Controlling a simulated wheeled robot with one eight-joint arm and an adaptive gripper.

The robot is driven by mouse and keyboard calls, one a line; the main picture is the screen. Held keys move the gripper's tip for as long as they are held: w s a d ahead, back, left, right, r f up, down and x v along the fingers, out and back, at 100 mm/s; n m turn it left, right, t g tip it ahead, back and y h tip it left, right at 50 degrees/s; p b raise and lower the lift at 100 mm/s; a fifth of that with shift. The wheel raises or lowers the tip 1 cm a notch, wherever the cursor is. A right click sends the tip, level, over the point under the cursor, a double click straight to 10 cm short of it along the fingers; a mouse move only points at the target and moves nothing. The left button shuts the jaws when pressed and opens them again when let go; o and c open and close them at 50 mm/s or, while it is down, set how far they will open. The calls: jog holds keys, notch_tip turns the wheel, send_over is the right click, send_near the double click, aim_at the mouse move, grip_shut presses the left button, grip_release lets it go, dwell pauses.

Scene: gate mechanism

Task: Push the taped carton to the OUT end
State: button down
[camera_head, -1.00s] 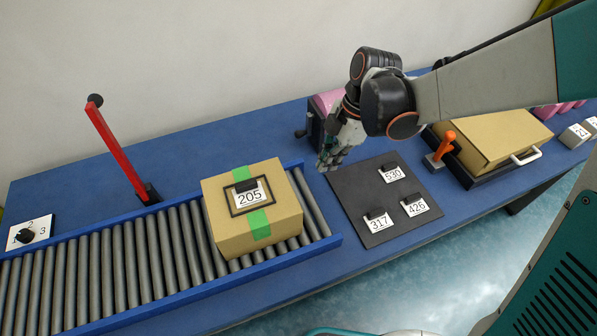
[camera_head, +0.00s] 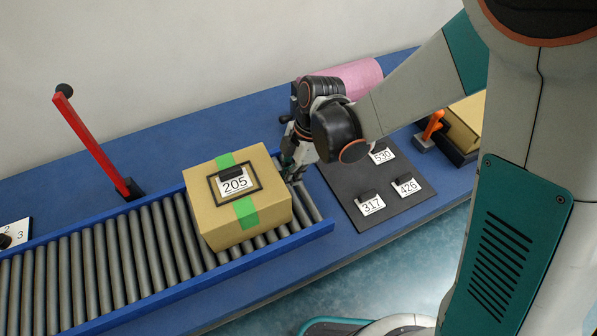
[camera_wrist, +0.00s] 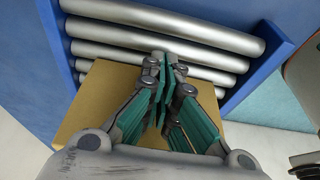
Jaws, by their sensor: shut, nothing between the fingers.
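The taped carton (camera_head: 222,212) is a tan box with green tape and a label reading 205. It sits on the roller conveyor (camera_head: 142,262), near its right end. My gripper (camera_head: 291,176) is shut and empty, low over the rollers just right of the carton. In the wrist view my shut fingers (camera_wrist: 165,72) point at bare rollers (camera_wrist: 165,22), with the carton (camera_wrist: 92,98) beneath and behind them. I cannot tell whether they touch the carton. No OUT marking is readable in these views.
A red lever (camera_head: 92,142) stands behind the conveyor. A numbered dial plate (camera_head: 14,233) is at the far left. Right of the conveyor, a dark mat (camera_head: 345,183) holds tags 317, 426 and 530. An orange handle (camera_head: 433,124) and another carton (camera_head: 468,118) are farther right.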

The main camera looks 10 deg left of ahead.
dwell(0.3)
jog(key=s+a, duration=1)
jog(key=a, duration=0.6)
jog(key=s+a+b, duration=0.1)
jog(key=s+a, duration=0.9)
jog(key=a, duration=0.7)
jog(key=s+a+b, duration=0.1)
jog(key=s+a, duration=0.9)
jog(key=a, duration=0.7)
jog(key=shift+s, duration=0.35)
jog(key=shift+d, duration=0.15)
